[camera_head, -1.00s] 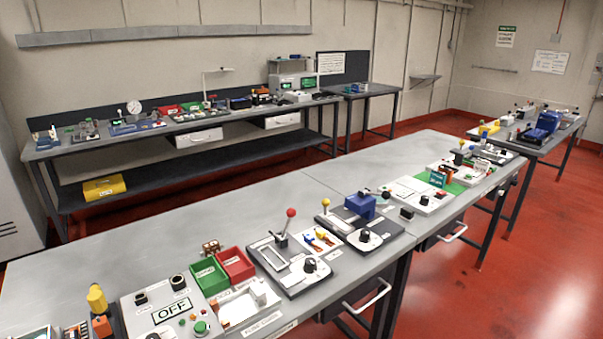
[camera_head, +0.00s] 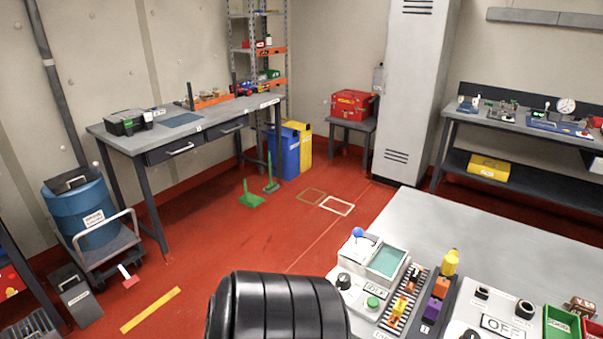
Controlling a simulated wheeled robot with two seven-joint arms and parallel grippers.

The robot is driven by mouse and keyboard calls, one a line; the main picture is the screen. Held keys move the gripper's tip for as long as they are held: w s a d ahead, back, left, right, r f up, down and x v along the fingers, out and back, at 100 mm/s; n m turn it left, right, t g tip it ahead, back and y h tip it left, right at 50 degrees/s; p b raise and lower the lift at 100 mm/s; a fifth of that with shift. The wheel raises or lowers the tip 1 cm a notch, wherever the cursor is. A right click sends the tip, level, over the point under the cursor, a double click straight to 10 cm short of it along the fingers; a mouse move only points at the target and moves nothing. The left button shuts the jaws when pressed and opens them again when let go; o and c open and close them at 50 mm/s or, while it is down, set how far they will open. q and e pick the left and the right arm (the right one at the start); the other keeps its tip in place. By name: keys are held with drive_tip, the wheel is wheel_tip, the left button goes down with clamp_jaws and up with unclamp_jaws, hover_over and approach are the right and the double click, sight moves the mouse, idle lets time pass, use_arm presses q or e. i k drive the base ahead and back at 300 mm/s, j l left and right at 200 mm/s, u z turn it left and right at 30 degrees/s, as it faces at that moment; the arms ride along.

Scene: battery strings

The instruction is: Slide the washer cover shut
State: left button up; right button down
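On the near left end of the grey bench, a small pale box (camera_head: 375,246) with a teal rectangular area (camera_head: 388,258) in its top looks like the washer. A blue ball knob (camera_head: 358,233) stands at its left. I cannot tell for sure which part is the cover or how far it is slid. In front of the box is a panel with a black knob (camera_head: 344,281), an IDLE display (camera_head: 376,286) and a green button (camera_head: 373,303). Neither gripper is in view; a black ribbed part at the bottom centre looks like my own arm.
Right of the washer stand a striped strip with orange pieces (camera_head: 404,300), a yellow-topped part (camera_head: 450,262) and an OFF panel (camera_head: 503,325). The bench behind (camera_head: 470,235) is bare. Red floor lies open to the left, with a blue drum on a cart (camera_head: 82,210).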

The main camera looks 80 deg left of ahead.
sight(357, 232)
drive_tip(key=u, duration=2.1)
